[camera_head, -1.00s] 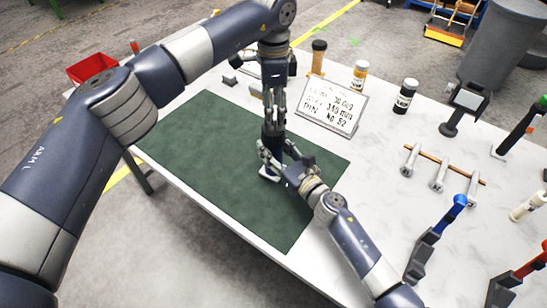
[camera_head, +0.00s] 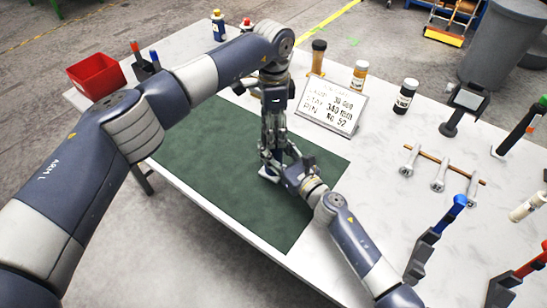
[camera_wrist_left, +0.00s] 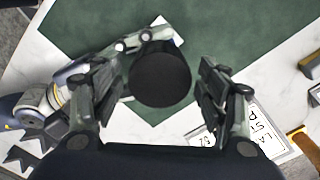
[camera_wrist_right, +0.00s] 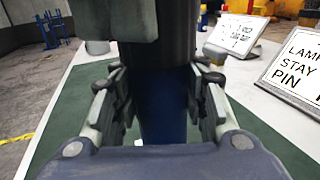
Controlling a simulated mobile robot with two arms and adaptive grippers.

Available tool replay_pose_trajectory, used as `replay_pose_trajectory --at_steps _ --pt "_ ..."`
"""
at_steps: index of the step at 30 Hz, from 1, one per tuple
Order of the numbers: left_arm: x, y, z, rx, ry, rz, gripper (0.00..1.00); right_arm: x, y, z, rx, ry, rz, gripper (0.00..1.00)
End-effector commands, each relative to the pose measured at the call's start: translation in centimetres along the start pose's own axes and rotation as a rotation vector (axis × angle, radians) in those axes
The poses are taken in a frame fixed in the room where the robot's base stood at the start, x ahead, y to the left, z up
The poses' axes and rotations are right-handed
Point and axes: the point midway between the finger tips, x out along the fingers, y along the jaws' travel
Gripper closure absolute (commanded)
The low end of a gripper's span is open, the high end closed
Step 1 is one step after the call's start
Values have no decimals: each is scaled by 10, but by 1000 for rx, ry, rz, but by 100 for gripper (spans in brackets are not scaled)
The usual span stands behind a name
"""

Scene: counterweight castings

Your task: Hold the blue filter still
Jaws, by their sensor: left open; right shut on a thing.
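The blue filter (camera_wrist_right: 165,118) stands upright on the green mat (camera_head: 215,160), its blue body between the fingers of my right gripper (camera_head: 278,164), which is shut on it low down. Its round black top (camera_wrist_left: 160,75) shows from above in the left wrist view. My left gripper (camera_head: 273,135) points down over the filter from above. Its open fingers stand on either side of the black top, with gaps on both sides. A white flat piece (camera_head: 268,173) shows at the filter's foot. In the head view the arms and fingers hide most of the filter.
A sign stand (camera_head: 331,105) is close behind the grippers. Bottles (camera_head: 404,96), a rack with metal pieces (camera_head: 440,172) and upright tools (camera_head: 436,240) fill the right of the table. A red bin (camera_head: 95,76) is at the back left. The mat's left part is clear.

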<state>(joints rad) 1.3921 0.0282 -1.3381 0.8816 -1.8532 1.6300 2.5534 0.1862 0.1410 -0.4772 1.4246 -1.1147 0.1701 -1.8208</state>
Motion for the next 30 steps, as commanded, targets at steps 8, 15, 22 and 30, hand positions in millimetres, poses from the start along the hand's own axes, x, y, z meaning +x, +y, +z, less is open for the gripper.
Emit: replay_pose_trajectory --at_steps 8,15,22,30 --pt "18 0 0 1 1 0 32 0 0 -1 0 1 -1 100" --pt "18 0 0 1 1 0 32 0 0 -1 0 1 -1 100" --pt "18 0 0 1 0 0 78 0 0 -1 0 1 -1 100" --pt "18 0 0 85 0 -1 78 0 0 -1 0 1 -1 100"
